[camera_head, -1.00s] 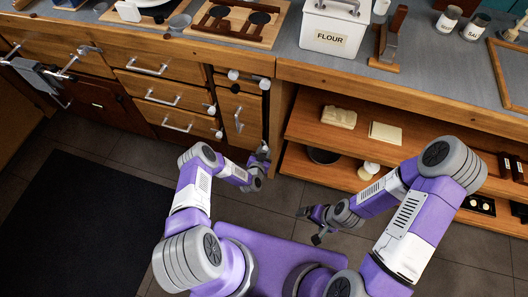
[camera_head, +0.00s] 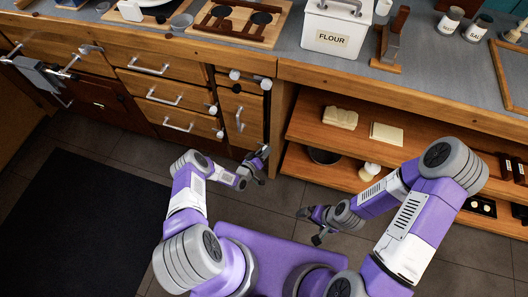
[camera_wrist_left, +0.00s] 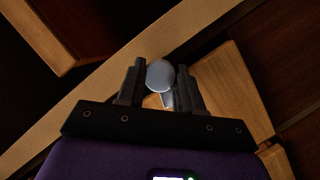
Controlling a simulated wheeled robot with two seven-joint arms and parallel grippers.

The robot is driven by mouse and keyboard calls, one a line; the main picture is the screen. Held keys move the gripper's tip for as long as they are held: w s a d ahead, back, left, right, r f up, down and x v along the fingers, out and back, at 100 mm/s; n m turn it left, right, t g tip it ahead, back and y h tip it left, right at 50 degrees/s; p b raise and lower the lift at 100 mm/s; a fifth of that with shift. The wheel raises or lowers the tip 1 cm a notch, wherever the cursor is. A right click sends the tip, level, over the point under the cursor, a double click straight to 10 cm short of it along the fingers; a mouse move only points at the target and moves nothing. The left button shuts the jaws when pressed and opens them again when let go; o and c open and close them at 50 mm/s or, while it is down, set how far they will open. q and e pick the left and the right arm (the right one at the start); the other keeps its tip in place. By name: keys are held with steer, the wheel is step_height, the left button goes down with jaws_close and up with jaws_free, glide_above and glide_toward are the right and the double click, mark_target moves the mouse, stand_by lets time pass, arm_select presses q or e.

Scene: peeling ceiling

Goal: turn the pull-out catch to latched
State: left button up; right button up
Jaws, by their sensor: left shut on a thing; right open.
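The left wrist view shows a pale grey rounded knob, which looks like the pull-out catch (camera_wrist_left: 160,72), on a wooden front. My left gripper (camera_wrist_left: 158,88) is shut on it, with one dark finger on each side. In the head view my left gripper (camera_head: 262,154) is at the lower right of the narrow pull-out front (camera_head: 250,132), and its fingers hide the catch. I cannot tell the catch's exact angle. My right gripper (camera_head: 311,225) is open and empty, low in front of the open shelf.
The pull-out has a vertical handle (camera_head: 239,119). Drawers with bar handles (camera_head: 163,97) lie to its left. An open shelf (camera_head: 400,150) is on the right. A flour tin (camera_head: 333,30) stands on the counter above. A dark mat (camera_head: 75,220) covers floor at the left.

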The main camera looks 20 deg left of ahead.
arm_select(q)
steer(key=shift+f+n+t+h, duration=0.1)
steer(key=shift+n+t+h, duration=0.4)
steer(key=shift+n, duration=0.9)
steer(key=o, duration=1)
steer(key=shift+o, duration=0.2)
steer(key=p+v, duration=0.2)
steer(key=v, duration=0.5)
steer(key=shift+s+a, duration=0.15)
steer(key=shift+s, duration=0.15)
